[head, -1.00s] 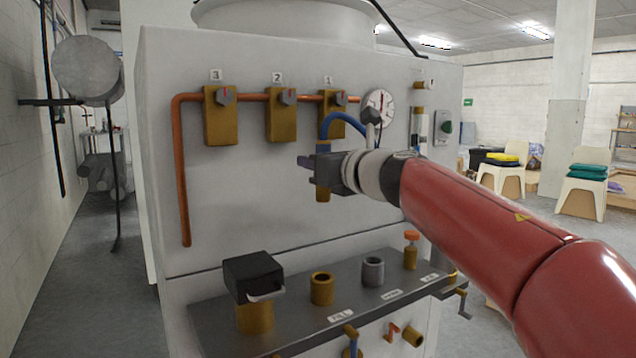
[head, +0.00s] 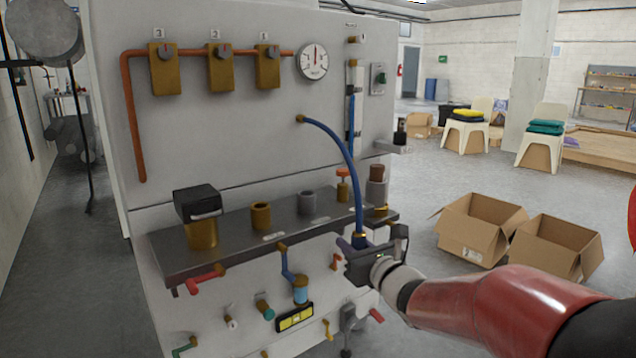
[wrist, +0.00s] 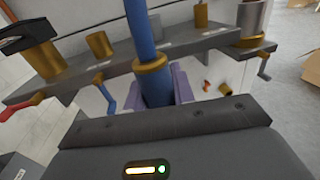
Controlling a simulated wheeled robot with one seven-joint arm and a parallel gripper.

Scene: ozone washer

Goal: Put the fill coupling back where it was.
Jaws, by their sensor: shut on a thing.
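The fill coupling is a blue cylinder with a brass collar (head: 361,239) at the end of a blue hose (head: 345,155). It stands about upright in front of the right part of the grey shelf's front edge. My gripper (head: 358,247) is shut on it. In the wrist view the coupling (wrist: 155,80) sits between my purple-grey fingers (wrist: 180,85), hose upward; its lower end is hidden. The hose rises to a brass fitting (head: 300,119) on the panel. On the shelf (head: 235,238) stand an open brass socket (head: 261,216) and a grey socket (head: 307,203).
A black box on a brass post (head: 197,203) stands at the shelf's left. An orange-capped brass valve (head: 343,185) and a brown-topped cylinder (head: 377,187) stand at its right. Handles and pipe stubs (head: 289,262) project below. Open cardboard boxes (head: 480,225) lie right on the floor.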

